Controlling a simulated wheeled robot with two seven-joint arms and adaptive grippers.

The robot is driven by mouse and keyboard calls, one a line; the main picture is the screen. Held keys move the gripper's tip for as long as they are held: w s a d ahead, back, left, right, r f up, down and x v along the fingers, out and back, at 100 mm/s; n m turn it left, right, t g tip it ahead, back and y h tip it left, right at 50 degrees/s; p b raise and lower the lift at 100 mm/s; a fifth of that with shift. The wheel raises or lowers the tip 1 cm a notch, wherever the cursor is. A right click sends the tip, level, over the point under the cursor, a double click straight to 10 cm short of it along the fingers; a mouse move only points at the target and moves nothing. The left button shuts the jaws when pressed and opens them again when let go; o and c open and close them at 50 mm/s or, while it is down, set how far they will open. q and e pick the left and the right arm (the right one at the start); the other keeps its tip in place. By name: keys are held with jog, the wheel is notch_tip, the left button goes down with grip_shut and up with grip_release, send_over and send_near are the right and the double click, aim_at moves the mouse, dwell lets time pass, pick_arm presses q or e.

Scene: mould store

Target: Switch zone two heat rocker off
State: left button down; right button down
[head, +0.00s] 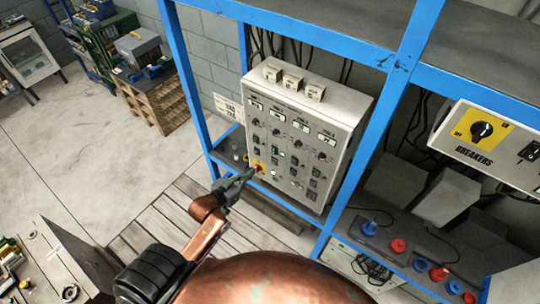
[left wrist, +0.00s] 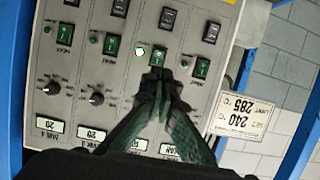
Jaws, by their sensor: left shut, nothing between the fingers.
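The grey control cabinet (head: 340,108) stands on the blue rack, with several zone columns of displays, knobs and rockers. In the left wrist view the panel appears upside down. The zone two heat rocker (left wrist: 158,56) is green, second column from the right there, with a brightly lit lamp (left wrist: 140,51) beside it. My left gripper (left wrist: 156,76) is shut and empty, its tips right at this rocker's near edge; I cannot tell whether they touch. In the head view my left gripper (head: 245,176) is in front of the cabinet's lower left. My right gripper is not in view.
Neighbouring green rockers (left wrist: 112,45) and (left wrist: 202,67) sit close on both sides. A red stop button (head: 259,167) on yellow is near the gripper in the head view. A setpoint card (left wrist: 239,104) hangs beside the cabinet. Blue rack posts (head: 183,75) flank it.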

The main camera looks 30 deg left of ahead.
pick_arm(q)
jog(key=shift+r, duration=0.1)
jog(key=p, duration=0.3)
send_near(274, 151)
jog(key=w+f, duration=0.4)
jog(key=w, duration=0.2)
jog(key=shift+d+r, duration=0.1)
jog(key=shift+d, duration=0.1)
